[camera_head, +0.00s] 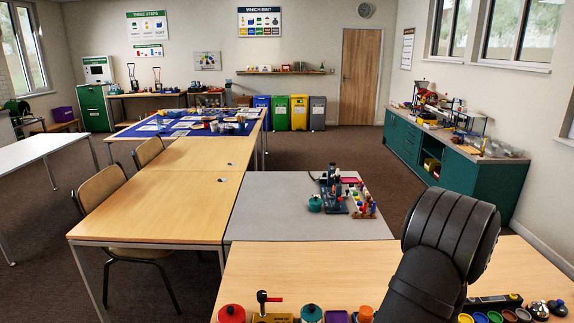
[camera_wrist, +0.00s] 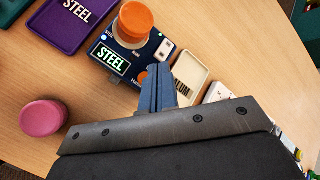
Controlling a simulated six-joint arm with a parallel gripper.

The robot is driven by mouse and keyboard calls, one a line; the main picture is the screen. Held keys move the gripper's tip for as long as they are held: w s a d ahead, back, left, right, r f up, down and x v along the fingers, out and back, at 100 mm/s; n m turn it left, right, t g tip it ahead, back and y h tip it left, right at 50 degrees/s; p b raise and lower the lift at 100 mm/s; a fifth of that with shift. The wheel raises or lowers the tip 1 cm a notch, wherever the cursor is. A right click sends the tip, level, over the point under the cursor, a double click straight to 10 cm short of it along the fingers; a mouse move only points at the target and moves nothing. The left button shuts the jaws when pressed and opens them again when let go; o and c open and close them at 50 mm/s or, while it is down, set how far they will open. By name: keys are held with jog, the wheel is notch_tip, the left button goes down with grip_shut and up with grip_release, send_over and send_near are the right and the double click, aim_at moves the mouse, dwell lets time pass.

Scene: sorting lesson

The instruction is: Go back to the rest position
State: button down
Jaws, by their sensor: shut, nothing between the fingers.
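My gripper (camera_wrist: 158,75) shows in the wrist view with its two dark blue fingers together and nothing between them. The fingertips point at the near edge of a blue device (camera_wrist: 152,50) with a lit display reading "STEEL". I cannot tell how far above it they are. An orange round piece (camera_wrist: 137,20) sits on the device. In the head view my black arm (camera_head: 440,240) reaches in from the bottom right, and the gripper itself is out of sight there.
A purple tray (camera_wrist: 66,40) labelled "STEEL", a beige tray (camera_wrist: 190,73) and a pink cylinder (camera_wrist: 42,118) lie around the device. In the head view, a grey mat (camera_head: 285,205) with small items lies beyond. The wooden table (camera_head: 160,195) at left is clear.

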notch_tip(320, 180, up, 6)
jog(key=s+d+f+n+g, duration=0.1)
jog(key=s+d+f+g, duration=0.1)
jog(key=s+d+g, duration=0.1)
jog(key=s+d+f+n+g+h, duration=0.1)
jog(key=s+d+f+n+g, duration=0.1)
jog(key=s+d, duration=0.3)
jog(key=s+d+f+n+g+h, duration=0.1)
jog(key=s+d+f+n+g, duration=0.1)
jog(key=d, duration=0.6)
jog(key=shift+s+f+g, duration=0.3)
jog(key=shift+s+g, duration=0.2)
jog(key=shift+s, duration=0.15)
jog(key=shift+s+f+g, duration=0.3)
jog(key=shift+s+g, duration=0.2)
jog(key=shift+s, duration=0.1)
jog(key=s+d+r, duration=0.1)
jog(key=s+r, duration=0.5)
jog(key=s, duration=0.3)
jog(key=w+a+r, duration=0.1)
jog(key=w+a, duration=0.4)
jog(key=w, duration=0.2)
